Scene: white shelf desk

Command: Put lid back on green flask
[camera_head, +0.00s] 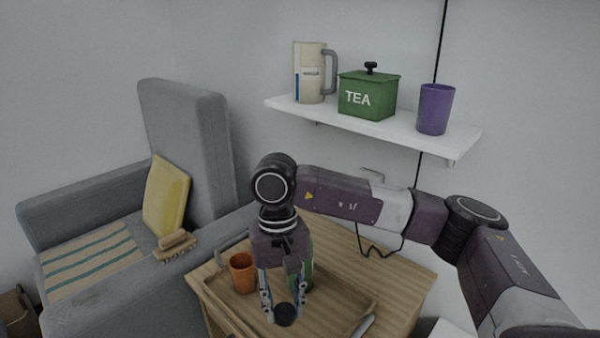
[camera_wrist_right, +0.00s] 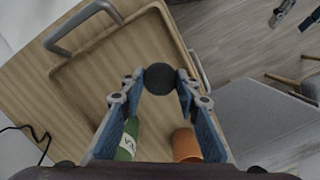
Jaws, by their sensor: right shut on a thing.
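My right gripper (camera_head: 285,308) is shut on a round black lid (camera_head: 287,315) and holds it above the front part of the wooden tray. In the right wrist view the lid (camera_wrist_right: 160,78) sits between the two fingertips. The green flask (camera_head: 307,272) stands on the tray, mostly hidden behind my right gripper in the head view. In the right wrist view part of the flask (camera_wrist_right: 128,140) with a pale label shows beside the left finger; its top is hidden. The lid is apart from the flask. What looks like my left gripper (camera_wrist_right: 296,14) shows partly at that view's upper right.
The wooden tray (camera_wrist_right: 75,85) with grey handles lies on a small wooden table. An orange cup (camera_head: 242,272) stands left of the flask. A grey armchair (camera_head: 185,140) is at the left. A white wall shelf (camera_head: 390,131) holds a pitcher, a green tea box and a purple cup.

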